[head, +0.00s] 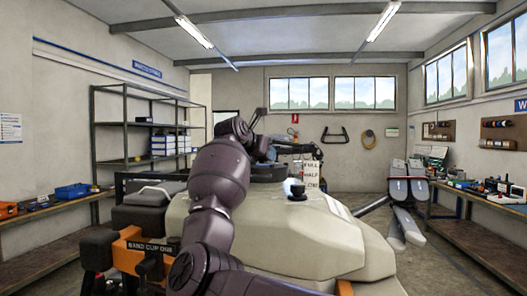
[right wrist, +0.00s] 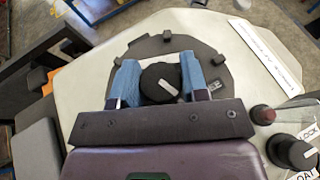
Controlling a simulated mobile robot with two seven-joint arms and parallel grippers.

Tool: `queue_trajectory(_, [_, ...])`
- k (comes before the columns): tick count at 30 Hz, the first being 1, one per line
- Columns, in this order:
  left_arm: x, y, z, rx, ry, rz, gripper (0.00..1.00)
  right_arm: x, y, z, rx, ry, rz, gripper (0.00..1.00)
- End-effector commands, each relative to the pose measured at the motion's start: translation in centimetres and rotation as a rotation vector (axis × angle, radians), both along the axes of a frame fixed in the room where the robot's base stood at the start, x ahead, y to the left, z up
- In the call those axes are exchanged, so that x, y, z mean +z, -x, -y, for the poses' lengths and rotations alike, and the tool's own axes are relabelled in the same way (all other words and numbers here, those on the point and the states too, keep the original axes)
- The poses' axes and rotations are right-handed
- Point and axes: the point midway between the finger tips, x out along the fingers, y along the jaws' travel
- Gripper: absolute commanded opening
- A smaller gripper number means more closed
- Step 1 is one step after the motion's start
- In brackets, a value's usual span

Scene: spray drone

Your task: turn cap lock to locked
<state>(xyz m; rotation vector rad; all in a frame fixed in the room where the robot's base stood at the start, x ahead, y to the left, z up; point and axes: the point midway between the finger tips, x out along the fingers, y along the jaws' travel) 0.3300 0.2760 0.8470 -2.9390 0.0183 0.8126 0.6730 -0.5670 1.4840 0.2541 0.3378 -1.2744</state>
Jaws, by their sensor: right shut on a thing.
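In the right wrist view, the cap lock is a round black knob (right wrist: 158,84) with a pale pointer mark, on a dark round cap (right wrist: 217,70) with small lugs on its rim. My right gripper (right wrist: 160,72) is shut on this knob, with a blue-padded finger on either side. My left gripper is not in view.
A second black knob (right wrist: 292,151) and a dark red button (right wrist: 263,115) stand at the lower right, near partly cut labels. A black-based fitting (head: 297,191) and a level label (head: 311,174) stand on the drone. Shelving (head: 140,135) and workbenches line the walls.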

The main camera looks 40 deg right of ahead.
Motion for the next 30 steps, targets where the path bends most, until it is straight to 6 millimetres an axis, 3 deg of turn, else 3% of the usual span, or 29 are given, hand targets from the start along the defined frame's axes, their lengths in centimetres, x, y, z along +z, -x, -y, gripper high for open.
queue_trajectory(8, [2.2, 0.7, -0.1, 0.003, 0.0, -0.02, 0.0, 0.4, -0.2, 0.0, -0.261, -0.001, -0.008, 0.17])
queue_trajectory(16, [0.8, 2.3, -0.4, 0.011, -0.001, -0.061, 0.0, 0.0, -0.1, 0.0, -0.462, 0.0, -0.004, 0.17])
queue_trajectory(30, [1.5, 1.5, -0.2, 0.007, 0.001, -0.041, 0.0, 0.0, -0.1, 0.0, -0.65, -0.004, -0.001, 0.17])
